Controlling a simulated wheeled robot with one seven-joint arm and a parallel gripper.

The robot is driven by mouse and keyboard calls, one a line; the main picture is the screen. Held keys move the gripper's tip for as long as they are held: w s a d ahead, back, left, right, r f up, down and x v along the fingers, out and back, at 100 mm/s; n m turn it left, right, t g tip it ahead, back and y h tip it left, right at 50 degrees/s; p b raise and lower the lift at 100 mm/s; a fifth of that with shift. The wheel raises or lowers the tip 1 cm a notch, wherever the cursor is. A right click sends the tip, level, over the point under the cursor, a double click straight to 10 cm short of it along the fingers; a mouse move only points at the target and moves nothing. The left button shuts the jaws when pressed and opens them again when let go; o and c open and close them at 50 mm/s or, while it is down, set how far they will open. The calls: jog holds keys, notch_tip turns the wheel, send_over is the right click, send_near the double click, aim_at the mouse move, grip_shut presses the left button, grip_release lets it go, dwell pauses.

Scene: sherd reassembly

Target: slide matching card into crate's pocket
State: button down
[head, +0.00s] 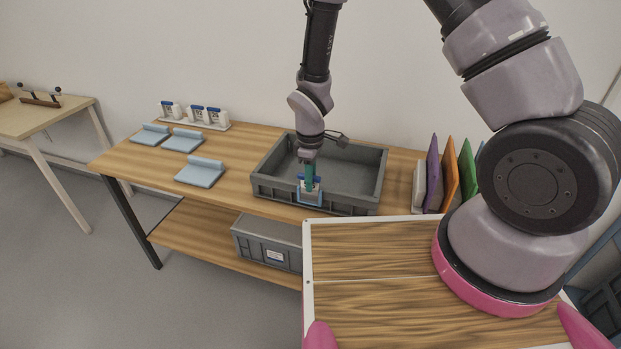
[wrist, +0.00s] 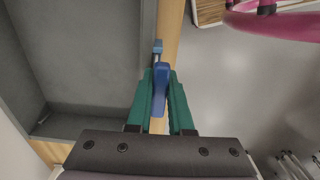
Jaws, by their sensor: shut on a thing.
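The grey crate (head: 370,180) stands on the wooden table. A blue-edged pocket (head: 309,205) is on the outside of its front wall. My gripper (head: 309,183) points down at this wall, its teal fingers shut on the blue top of a white card (head: 310,194). The card is upright at the pocket; I cannot tell how deep it sits. In the wrist view my gripper (wrist: 160,95) has the card's blue top (wrist: 160,88) between its fingers, beside the crate wall (wrist: 148,45). Any marking on the card is hidden or too small to read.
A rack (head: 205,123) of several white cards with blue tops stands at the back left. Several pale blue holders (head: 200,174) lie left of the crate. Coloured upright folders (head: 449,175) stand to its right. Another grey crate (head: 268,243) is on the lower shelf.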

jog(key=shift+f, duration=0.4)
jog(key=c, duration=0.7)
grip_release()
jog(key=shift+c, duration=0.2)
notch_tip(320, 180, up, 11)
jog(key=shift+f, duration=0.1)
